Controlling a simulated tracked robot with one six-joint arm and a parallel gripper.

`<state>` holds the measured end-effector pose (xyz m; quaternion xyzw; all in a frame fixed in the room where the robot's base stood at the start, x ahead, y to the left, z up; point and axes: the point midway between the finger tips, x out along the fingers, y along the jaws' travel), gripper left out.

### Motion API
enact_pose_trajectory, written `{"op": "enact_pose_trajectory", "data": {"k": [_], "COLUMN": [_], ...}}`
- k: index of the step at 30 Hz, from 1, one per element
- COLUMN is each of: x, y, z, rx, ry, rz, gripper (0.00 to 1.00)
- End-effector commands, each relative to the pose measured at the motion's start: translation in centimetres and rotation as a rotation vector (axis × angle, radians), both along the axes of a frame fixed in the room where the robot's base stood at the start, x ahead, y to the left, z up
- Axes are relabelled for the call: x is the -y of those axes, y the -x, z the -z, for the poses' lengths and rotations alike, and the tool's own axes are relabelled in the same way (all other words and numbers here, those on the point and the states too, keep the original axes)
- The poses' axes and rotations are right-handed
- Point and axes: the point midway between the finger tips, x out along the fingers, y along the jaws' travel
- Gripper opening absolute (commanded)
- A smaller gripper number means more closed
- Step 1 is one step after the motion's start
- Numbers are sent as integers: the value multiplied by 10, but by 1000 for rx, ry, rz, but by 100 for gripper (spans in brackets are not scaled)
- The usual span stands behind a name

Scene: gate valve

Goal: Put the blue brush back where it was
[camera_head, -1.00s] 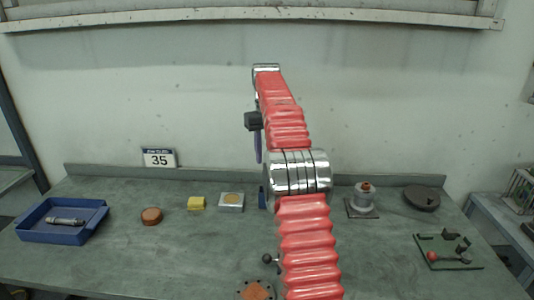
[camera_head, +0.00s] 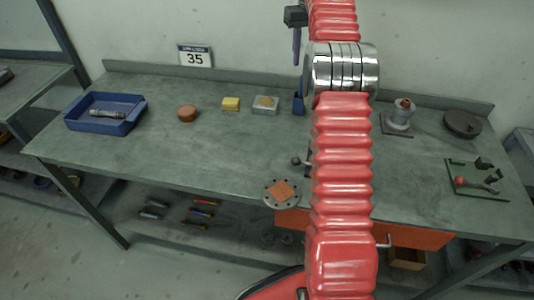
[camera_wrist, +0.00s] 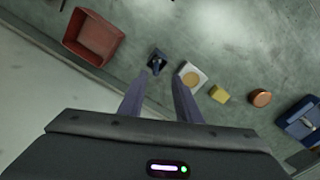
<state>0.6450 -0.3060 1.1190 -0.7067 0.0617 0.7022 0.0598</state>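A small dark blue item on a dark square base (camera_wrist: 156,62) stands on the bench in the wrist view. It shows as a blue block (camera_head: 298,103) beside my arm in the head view, where the arm hides part of it. I cannot tell whether it is the blue brush or its holder; no bristles are clear. My gripper (camera_wrist: 160,88) is open, its two purple-grey fingers apart with nothing between them. In the head view my gripper (camera_head: 297,45) hangs above the back of the bench, over the blue item, with its fingers pointing down.
Left along the bench are a plate with a yellow disc (camera_head: 265,105), a yellow block (camera_head: 231,104), a brown round piece (camera_head: 187,114) and a blue tray (camera_head: 105,128). Right stand a valve-like piece (camera_head: 402,115), a dark disc (camera_head: 462,124) and a green board (camera_head: 476,190). The wrist view shows a red bin (camera_wrist: 80,30).

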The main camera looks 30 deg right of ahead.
Motion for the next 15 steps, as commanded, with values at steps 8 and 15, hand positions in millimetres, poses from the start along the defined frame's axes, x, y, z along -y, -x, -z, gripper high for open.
{"op": "enact_pose_trajectory", "data": {"k": [8,15], "x": [-35,-68], "y": [11,27], "z": [-28,-49], "rx": [39,76], "ry": [17,31], "rz": [-17,-31], "gripper": [31,31]}}
